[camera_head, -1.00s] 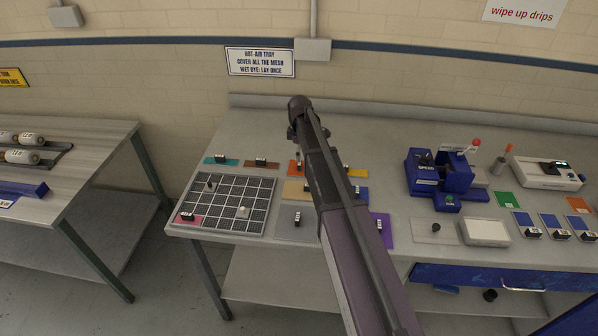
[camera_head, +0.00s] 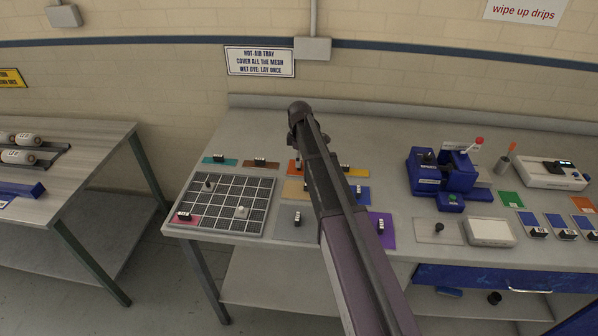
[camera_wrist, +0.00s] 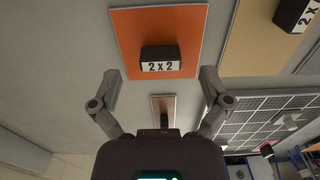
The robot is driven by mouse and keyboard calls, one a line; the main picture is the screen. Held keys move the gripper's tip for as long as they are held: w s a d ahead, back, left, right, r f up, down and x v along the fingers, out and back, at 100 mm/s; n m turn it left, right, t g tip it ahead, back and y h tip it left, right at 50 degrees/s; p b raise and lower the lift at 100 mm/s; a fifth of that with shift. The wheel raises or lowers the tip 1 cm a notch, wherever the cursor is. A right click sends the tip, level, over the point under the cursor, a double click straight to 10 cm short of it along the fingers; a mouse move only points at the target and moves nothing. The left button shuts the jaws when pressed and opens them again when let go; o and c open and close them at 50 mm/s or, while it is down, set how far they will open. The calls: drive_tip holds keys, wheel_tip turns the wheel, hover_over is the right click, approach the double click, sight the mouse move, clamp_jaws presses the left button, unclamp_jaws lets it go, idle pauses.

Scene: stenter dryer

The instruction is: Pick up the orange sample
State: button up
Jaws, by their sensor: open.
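The orange sample (camera_wrist: 130,30) is a flat orange square with a black block labelled "2 X 2" (camera_wrist: 161,60) on it. In the wrist view it lies at the top, beyond my fingertips. In the head view only part of the orange sample (camera_head: 292,168) shows beside my arm, which hides the rest. My gripper (camera_wrist: 159,88) is open and empty, with its two fingers spread wide on either side of the block's line, apart from it. My gripper is hidden behind my arm in the head view.
Other coloured samples with black blocks lie close around, including brown (camera_head: 260,163), tan (camera_head: 292,191) and purple (camera_head: 382,228). A mesh tray (camera_head: 228,207) is at the left. A blue device (camera_head: 440,175) stands to the right. A smaller orange square (camera_head: 582,204) lies far right.

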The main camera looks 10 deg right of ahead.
drive_tip(key=shift+f+b, duration=0.85)
drive_tip(key=shift+f, duration=0.35)
drive_tip(key=shift+c, duration=0.2)
drive_tip(key=c, duration=1.2)
